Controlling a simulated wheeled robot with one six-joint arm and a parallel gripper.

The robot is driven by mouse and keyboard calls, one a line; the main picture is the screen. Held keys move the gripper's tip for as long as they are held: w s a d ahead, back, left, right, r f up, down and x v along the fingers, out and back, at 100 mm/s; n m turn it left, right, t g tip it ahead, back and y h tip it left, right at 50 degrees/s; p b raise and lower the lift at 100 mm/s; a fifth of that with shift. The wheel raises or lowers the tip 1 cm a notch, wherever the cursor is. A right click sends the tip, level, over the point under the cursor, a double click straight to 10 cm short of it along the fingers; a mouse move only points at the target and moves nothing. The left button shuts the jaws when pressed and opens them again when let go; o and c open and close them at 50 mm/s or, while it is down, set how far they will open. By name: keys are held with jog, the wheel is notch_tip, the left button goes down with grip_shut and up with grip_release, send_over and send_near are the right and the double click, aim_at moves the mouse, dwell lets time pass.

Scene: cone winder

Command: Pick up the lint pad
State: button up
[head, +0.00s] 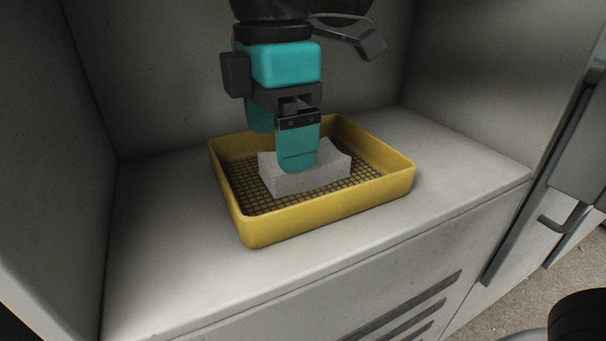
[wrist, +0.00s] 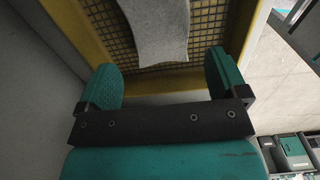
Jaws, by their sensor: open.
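The lint pad is a light grey block with a dipped top (head: 318,177). It lies in a yellow tray (head: 330,208). The wrist view shows the pad (wrist: 160,30) at the top, beyond the fingertips and roughly between their lines. My gripper (head: 281,150) is open, pointing down over the tray. Its near teal finger covers part of the pad's near side in the head view. The far finger is mostly hidden. In the wrist view both fingers of my gripper (wrist: 163,80) are spread apart with nothing between them. I cannot tell whether a finger touches the pad.
The tray has raised walls and a dark mesh floor (head: 248,190). It stands on a pale shelf (head: 160,230) inside a recess with walls at the left, back and right. Bare shelf surrounds the tray. A grey handle (head: 560,222) shows at the right.

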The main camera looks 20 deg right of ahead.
notch_tip(320, 180, down, 4)
jog(key=shift+s+d+r+b, duration=0.1)
jog(key=shift+b, duration=1.05)
jog(key=c, duration=1)
jog(key=shift+s+r+p, duration=0.1)
jog(key=shift+r+p, duration=0.1)
jog(key=shift+p, duration=0.15)
